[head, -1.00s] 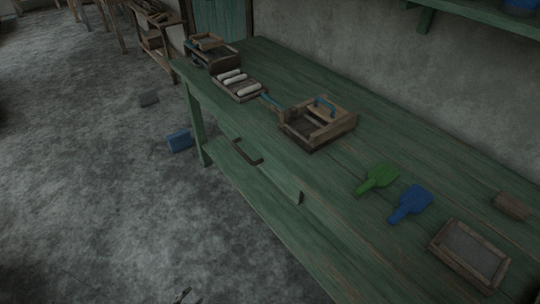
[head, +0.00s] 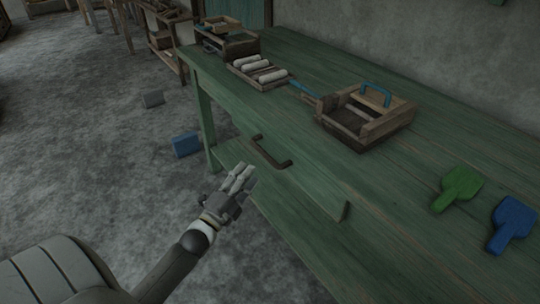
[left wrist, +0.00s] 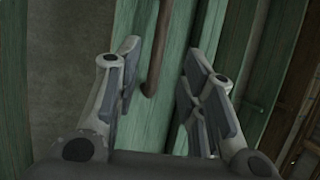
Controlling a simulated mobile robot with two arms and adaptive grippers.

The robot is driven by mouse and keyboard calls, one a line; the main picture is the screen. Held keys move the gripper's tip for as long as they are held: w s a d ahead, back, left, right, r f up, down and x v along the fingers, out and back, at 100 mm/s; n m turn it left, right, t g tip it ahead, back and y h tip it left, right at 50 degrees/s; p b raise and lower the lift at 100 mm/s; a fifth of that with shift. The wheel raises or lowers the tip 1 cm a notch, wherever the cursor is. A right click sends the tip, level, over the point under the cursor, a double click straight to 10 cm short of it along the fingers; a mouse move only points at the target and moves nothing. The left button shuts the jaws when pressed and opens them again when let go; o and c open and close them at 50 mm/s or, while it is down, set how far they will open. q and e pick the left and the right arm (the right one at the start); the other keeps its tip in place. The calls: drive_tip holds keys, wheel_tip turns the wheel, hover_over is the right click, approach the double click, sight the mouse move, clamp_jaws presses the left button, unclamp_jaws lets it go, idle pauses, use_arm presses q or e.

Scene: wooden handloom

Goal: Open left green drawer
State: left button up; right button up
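The green drawer (head: 300,182) is in the front of the green table, its front level with or barely proud of the frame around it. Its dark bar handle (head: 270,153) sits at the upper middle of the drawer front. My left gripper (head: 244,172) is just in front of the drawer, to the left of and below the handle, not touching it as far as I can tell. In the left wrist view, its two fingers (left wrist: 163,88) are apart with nothing between them, and the handle (left wrist: 158,45) runs beyond them. My right gripper is in neither view.
On the green tabletop (head: 400,175) stand a wooden box with a blue handle (head: 365,115), a tray of white rolls (head: 257,73), a green paddle (head: 458,188) and a blue paddle (head: 510,223). A blue block (head: 186,144) lies on the floor.

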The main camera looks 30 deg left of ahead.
sight(264, 151)
use_arm(q)
drive_tip(key=shift+w+r+b, duration=0.2)
drive_tip(key=shift+w+r, duration=0.05)
drive_tip(key=shift+w, duration=1.35)
drive_tip(key=shift+w+r+b, duration=0.2)
drive_tip(key=shift+w+r, duration=0.1)
drive_tip(key=shift+w, duration=1.25)
drive_tip(key=shift+w+r+b, duration=0.2)
drive_tip(key=shift+w+r, duration=0.05)
drive_tip(key=shift+w, duration=1.35)
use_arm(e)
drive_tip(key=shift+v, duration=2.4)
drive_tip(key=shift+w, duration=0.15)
use_arm(q)
clamp_jaws()
